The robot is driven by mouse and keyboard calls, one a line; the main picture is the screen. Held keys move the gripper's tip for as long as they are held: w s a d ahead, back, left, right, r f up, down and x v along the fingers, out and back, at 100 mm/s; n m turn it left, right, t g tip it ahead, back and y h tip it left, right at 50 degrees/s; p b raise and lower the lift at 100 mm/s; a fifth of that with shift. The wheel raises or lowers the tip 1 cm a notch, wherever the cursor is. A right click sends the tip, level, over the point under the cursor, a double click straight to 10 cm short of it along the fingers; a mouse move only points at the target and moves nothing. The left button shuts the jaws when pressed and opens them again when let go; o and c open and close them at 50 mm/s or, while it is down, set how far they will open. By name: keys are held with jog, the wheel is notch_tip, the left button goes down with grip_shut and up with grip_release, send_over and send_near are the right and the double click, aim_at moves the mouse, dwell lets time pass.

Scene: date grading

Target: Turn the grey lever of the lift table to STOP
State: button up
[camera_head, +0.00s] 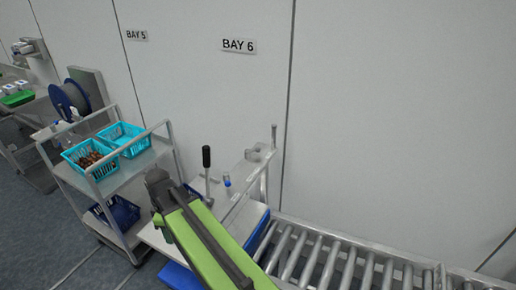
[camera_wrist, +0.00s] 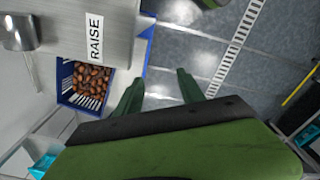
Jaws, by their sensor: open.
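The lift table (camera_head: 233,217) stands below the BAY 6 sign, partly hidden behind my green arm. An upright lever with a black grip (camera_head: 206,157) and a thin grey stem rises from it. In the wrist view, a grey surface (camera_wrist: 112,42) of the table carries a RAISE label (camera_wrist: 95,38). A shiny metal cylinder (camera_wrist: 20,32) with a thin rod is at its left; I cannot tell if it is the lever's base. No STOP label is readable. My gripper (camera_wrist: 160,88) is open and empty, over the floor right of the table; its fingers are apart from the lever.
A grey trolley (camera_head: 128,178) with turquoise baskets (camera_head: 125,133) stands left of the table. A roller conveyor (camera_head: 330,262) runs to the right. Bare floor (camera_wrist: 205,50) lies beyond my fingers.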

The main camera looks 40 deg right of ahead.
jog(key=w+d+r+n+p, duration=0.35)
jog(key=w+n, duration=0.25)
jog(key=w, duration=0.3)
jog(key=w+d+r+n+t+p, duration=0.1)
jog(key=w+d+r+n+p, duration=0.2)
jog(key=d, duration=0.4)
jog(key=w+d+r+n+p, duration=0.1)
jog(key=w+d+r+p, duration=0.3)
jog(key=d, duration=0.3)
notch_tip(320, 180, up, 11)
jog(key=m+p, duration=0.2)
jog(key=p, duration=0.8)
send_over(258, 148)
jog(key=s, duration=0.4)
jog(key=shift+t, duration=0.3)
jog(key=w+f+b, duration=0.1)
jog(key=f+b, duration=0.4)
jog(key=f, duration=0.1)
jog(key=w+f+b, duration=0.1)
jog(key=f+b, duration=0.4)
jog(key=b, duration=0.1)
jog(key=w+f+b, duration=0.2)
jog(key=f+b, duration=0.4)
jog(key=shift+d+f, duration=0.15)
jog(key=shift+f, duration=0.15)
jog(key=shift+r, duration=0.1)
jog(key=shift+c, duration=0.5)
